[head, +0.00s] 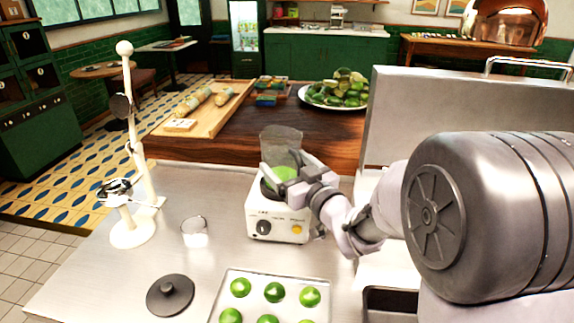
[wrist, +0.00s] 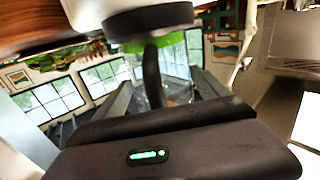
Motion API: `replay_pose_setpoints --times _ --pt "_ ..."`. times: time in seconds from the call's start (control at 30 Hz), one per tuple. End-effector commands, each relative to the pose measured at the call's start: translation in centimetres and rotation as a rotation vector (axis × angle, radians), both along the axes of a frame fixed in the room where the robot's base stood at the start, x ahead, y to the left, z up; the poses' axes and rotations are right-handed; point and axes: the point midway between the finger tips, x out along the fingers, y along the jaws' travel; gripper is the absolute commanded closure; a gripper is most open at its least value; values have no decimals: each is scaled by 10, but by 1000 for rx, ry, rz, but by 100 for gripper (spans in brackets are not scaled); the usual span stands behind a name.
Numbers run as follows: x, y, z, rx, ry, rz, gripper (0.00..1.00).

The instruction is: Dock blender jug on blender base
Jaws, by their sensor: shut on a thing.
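The blender jug (head: 281,143) is a clear cup with green contents low inside, over the white blender base (head: 277,222) in the head view. The base has a dark knob and an orange button on its front. My gripper (head: 290,183) is shut on the jug's dark handle, at the jug's right side. In the wrist view the jug's dark bottom collar (wrist: 148,20) is at the top edge, and the handle (wrist: 152,75) runs down between my gripper's fingers (wrist: 160,92). My gripper hides part of the joint, so I cannot tell whether the jug is seated.
A black round lid (head: 170,294) and a tray of limes (head: 222,300) lie in front. A small glass (head: 194,230) and a white stand (head: 131,232) are to the left. A wooden board (head: 206,124) and a plate of limes (head: 312,101) are behind. Steel counter is clear around the glass.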

Motion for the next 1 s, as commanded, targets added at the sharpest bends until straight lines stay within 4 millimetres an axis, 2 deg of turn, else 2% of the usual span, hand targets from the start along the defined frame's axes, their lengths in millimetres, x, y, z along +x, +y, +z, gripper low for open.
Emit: replay_pose_setpoints --times 0.07,0.1,0.13,0.47,1.0 --pt "0 0 -1 0 -2 0 89" --pt "0 0 -1 0 -2 0 12" --pt "0 0 0 0 -2 0 7" --pt "-3 -2 -2 0 1 -1 7" --pt "-56 -29 -1 0 -1 -2 7"
